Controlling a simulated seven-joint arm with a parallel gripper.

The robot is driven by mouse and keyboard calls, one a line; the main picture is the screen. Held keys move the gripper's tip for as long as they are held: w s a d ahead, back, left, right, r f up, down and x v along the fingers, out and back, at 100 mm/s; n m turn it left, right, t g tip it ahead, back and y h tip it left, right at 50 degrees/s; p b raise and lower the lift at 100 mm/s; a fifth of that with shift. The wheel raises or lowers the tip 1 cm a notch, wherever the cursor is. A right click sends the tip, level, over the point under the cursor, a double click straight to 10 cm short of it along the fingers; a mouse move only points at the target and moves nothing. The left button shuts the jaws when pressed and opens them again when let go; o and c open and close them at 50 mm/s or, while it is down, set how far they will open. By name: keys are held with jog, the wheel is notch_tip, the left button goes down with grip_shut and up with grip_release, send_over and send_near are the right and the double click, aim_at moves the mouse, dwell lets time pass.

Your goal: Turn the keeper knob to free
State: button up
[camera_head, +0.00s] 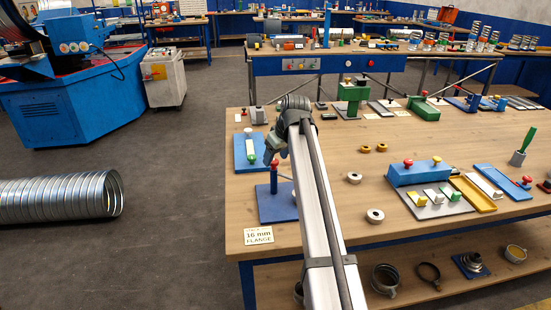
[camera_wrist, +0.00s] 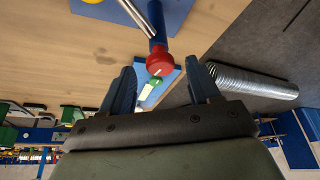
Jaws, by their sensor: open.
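A red knob (camera_wrist: 160,60) with a pale mark on its face sits on a blue post in the wrist view; it looks like the keeper knob. In the head view the red knob (camera_head: 275,163) tops a blue post on a blue base plate (camera_head: 278,205) at the table's left edge. My gripper (camera_wrist: 161,70) is open, with its two blue fingers on either side of the knob in the picture. I cannot tell whether they touch it. In the head view my arm hides part of the area, and my gripper (camera_head: 274,150) shows just above the knob.
A blue plate (camera_head: 240,155) with a green and white piece lies just behind. A 16 mm flange card (camera_head: 258,235) lies at the front edge. A spiral duct (camera_head: 60,197) lies left.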

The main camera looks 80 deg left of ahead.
jog(key=shift+s+a+f, duration=0.1)
jog(key=shift+a+f, duration=0.15)
jog(key=shift+f, duration=0.35)
